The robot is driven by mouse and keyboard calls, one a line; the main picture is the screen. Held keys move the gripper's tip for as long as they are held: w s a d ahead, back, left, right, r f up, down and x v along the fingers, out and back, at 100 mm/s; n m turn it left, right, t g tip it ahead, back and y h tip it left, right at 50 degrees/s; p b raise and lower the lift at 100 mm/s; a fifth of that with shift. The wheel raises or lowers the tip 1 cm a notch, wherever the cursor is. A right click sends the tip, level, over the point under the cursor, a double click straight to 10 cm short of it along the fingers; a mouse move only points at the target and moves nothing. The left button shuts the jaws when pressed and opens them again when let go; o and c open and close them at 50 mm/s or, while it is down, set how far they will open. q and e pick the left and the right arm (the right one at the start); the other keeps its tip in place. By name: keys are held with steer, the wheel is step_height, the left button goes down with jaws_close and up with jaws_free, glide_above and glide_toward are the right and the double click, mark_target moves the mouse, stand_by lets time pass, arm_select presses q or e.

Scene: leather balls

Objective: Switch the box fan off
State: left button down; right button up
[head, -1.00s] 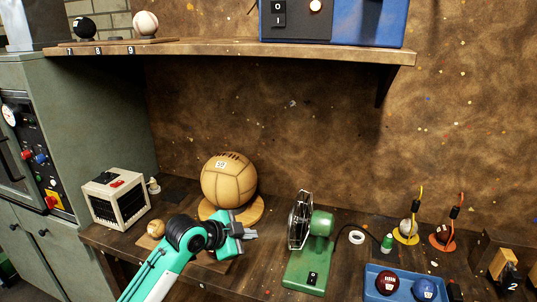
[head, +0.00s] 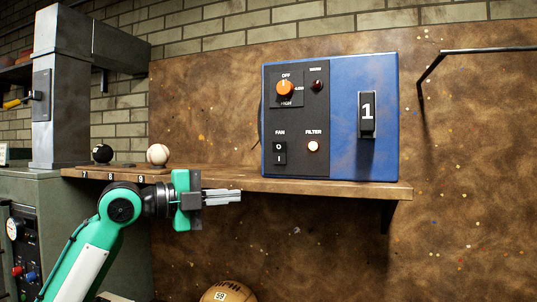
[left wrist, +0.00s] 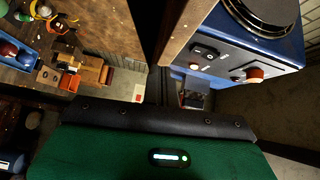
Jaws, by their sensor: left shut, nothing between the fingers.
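A blue box (head: 345,75) with a dark control panel stands on the wooden shelf in the head view; it also shows in the left wrist view (left wrist: 277,52). Its panel has a black O/I rocker (head: 279,153) labelled FAN; which side is pressed in is unclear. An orange knob (head: 285,88) has OFF marked above it. A dark red lamp (head: 318,85) and a pale FILTER button (head: 313,146) are beside them. My left gripper (head: 238,196) is shut and empty, left of the box and slightly below the rocker, pointing right, apart from it. My right gripper is not in view.
The shelf edge (head: 340,187) runs close to the left gripper. A black ball (head: 102,153) and a white baseball (head: 157,154) sit on the shelf's left. A tan ball (head: 228,292) is below. A black bracket (head: 480,50) sticks out at upper right.

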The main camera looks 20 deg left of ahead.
mark_target(284, 147)
arm_select(q)
steer(key=s+a+r+m+h, duration=0.1)
steer(key=s+r, duration=0.3)
steer(key=r, duration=0.4)
steer(key=shift+s+m, duration=0.2)
steer(key=shift+m, duration=0.6)
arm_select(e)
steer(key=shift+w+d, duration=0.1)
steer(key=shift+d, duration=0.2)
